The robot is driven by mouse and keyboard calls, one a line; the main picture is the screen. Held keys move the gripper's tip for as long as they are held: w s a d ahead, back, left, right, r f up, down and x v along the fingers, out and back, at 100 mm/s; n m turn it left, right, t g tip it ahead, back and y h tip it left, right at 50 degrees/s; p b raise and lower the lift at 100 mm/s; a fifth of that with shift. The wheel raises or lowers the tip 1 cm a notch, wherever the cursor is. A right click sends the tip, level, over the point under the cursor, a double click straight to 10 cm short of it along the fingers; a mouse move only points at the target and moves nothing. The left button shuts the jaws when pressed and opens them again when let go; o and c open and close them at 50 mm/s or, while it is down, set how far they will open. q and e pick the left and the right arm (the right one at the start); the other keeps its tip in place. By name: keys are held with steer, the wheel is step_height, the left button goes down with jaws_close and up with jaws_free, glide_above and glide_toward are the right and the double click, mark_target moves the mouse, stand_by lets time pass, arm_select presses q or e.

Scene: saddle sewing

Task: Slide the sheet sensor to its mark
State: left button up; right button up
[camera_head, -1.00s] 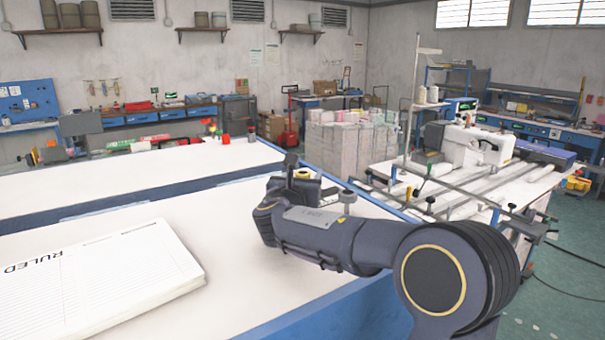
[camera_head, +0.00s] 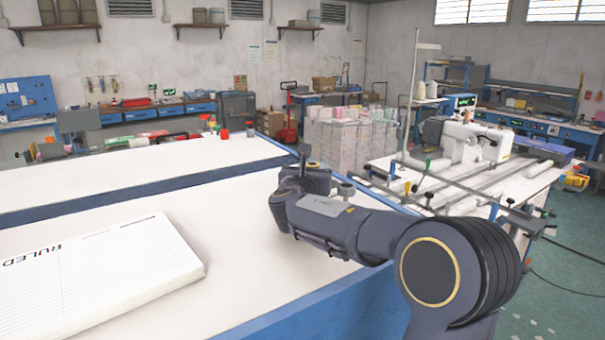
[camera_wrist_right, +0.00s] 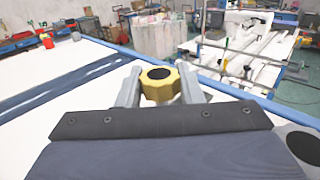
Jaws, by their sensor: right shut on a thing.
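My right gripper (camera_head: 303,168) is over the white table by its far right edge. In the right wrist view its two grey fingers (camera_wrist_right: 160,84) are shut on a yellow faceted knob (camera_wrist_right: 158,92) with a dark round centre. The gripper hides this knob in the head view. I cannot tell which part is the sheet sensor, nor see its mark. The sewing machine (camera_head: 472,140) stands on its bench at the right, with rails and small coloured knobs, one green (camera_head: 428,165). My left gripper is not in view.
A thick ruled paper block (camera_head: 110,270) lies on the white table (camera_head: 235,235) at the front left. A blue edge (camera_head: 330,290) borders the table. Paper stacks (camera_head: 345,140) stand behind. The table between block and arm is clear.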

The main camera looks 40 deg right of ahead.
steer(key=shift+s+d, duration=0.1)
steer(key=shift+d, duration=0.55)
steer(key=o, duration=1.1)
steer(key=shift+c, duration=0.2)
steer(key=shift+a, duration=0.15)
steer(key=shift+s+a, duration=0.2)
steer(key=shift+a, duration=0.1)
steer(key=b+v, duration=0.2)
steer(key=v, duration=0.3)
steer(key=shift+s+a, duration=0.65)
steer(key=shift+a, duration=0.05)
